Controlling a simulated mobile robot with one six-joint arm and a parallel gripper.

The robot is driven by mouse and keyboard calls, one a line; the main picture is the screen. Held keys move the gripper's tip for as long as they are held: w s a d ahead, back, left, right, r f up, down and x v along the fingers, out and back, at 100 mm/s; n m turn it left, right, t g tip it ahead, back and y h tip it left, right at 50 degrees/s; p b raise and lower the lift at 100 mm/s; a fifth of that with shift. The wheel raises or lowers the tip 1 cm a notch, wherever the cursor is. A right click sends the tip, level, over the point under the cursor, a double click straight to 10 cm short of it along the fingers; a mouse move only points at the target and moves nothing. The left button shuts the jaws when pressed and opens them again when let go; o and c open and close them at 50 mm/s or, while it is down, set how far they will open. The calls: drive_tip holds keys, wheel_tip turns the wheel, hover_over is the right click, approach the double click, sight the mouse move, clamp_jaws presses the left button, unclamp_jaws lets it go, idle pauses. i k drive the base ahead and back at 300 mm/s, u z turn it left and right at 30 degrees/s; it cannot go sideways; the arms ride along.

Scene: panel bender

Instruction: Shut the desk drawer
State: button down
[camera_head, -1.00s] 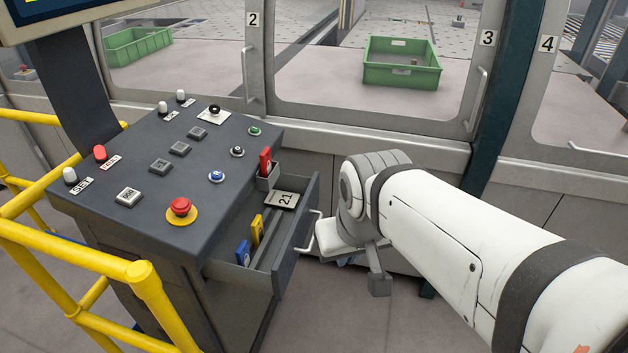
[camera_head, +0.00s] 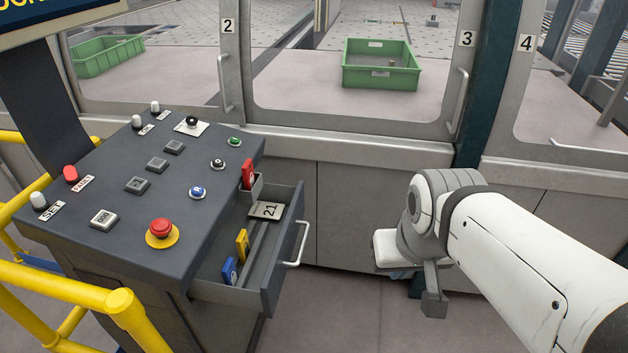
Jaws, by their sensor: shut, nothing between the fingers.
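The desk drawer (camera_head: 285,262) stands open, pulled out to the right from the dark grey control desk (camera_head: 120,195). Its pale bar handle (camera_head: 298,243) is on the outer front face. Inside are a red item, a yellow item, a blue item and a plate marked 21 (camera_head: 265,210). My gripper (camera_head: 390,268) is to the right of the drawer, apart from the handle with a clear gap. It is shut and empty, and its fingertips are largely hidden under the wrist.
Yellow railings (camera_head: 70,290) stand at the left front of the desk. A machine wall with windows and door handles runs behind. Green crates (camera_head: 381,70) sit beyond the glass. The floor (camera_head: 345,315) between drawer and arm is clear.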

sight(258, 287)
drive_tip(key=u, duration=0.2)
drive_tip(key=i, duration=0.85)
drive_tip(key=u, duration=0.05)
